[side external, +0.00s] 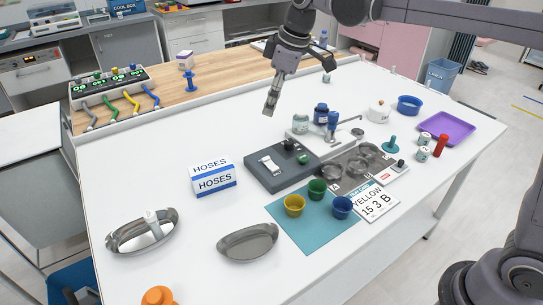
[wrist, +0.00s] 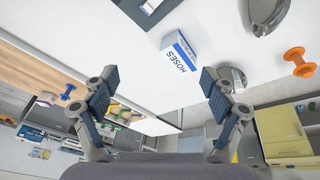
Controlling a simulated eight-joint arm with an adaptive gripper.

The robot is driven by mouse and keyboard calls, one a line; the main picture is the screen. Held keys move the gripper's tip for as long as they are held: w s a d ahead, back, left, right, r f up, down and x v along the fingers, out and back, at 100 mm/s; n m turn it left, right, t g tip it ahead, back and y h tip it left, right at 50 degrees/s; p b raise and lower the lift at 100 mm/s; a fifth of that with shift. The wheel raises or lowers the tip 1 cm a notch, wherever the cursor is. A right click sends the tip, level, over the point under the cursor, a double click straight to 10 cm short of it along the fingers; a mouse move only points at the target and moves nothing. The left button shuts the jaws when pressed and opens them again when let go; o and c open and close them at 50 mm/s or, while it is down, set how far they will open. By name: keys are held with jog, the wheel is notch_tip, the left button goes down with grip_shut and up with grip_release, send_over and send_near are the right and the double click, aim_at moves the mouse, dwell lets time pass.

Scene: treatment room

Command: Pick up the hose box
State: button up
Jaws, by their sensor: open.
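The hose box (side external: 213,179) is a white box with blue bands and the word HOSES, standing on the left half of the white table. In the wrist view the box (wrist: 178,52) shows beyond and between the fingertips, with clear space between it and them. My gripper (side external: 271,103) is above the table, to the upper right of the box in the side view, apart from it. In the wrist view my gripper (wrist: 157,82) has its two fingers spread wide with nothing between them.
Two metal bowls (side external: 143,232) (side external: 248,243) and an orange spool (side external: 158,296) lie nearer the front. Coloured cups stand on a teal mat (side external: 300,240). White table is clear left of the box.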

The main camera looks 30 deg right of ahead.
jog(key=w+a+f+n+g, duration=0.1)
jog(key=w+a+f+n, duration=0.25)
jog(key=w+a, duration=0.3)
jog(key=n+g, duration=0.2)
jog(key=n, duration=0.2)
send_near(211, 167)
jog(key=shift+w+d+f, duration=0.15)
jog(key=shift+w+f, duration=0.2)
jog(key=shift+f, duration=0.1)
jog(key=f, duration=0.4)
jog(key=shift+a+f, duration=0.3)
jog(key=shift+a, duration=0.05)
jog(key=shift+s+a+f, duration=0.1)
jog(key=shift+a+f, duration=0.05)
jog(key=shift+f, duration=0.75)
jog(key=shift+s+a+f, duration=0.1)
jog(key=shift+a+f, duration=0.05)
jog(key=shift+f, duration=0.7)
jog(key=shift+s+a+f, duration=0.1)
jog(key=shift+a+f, duration=0.05)
jog(key=shift+f, duration=0.75)
jog(key=c, duration=1.3)
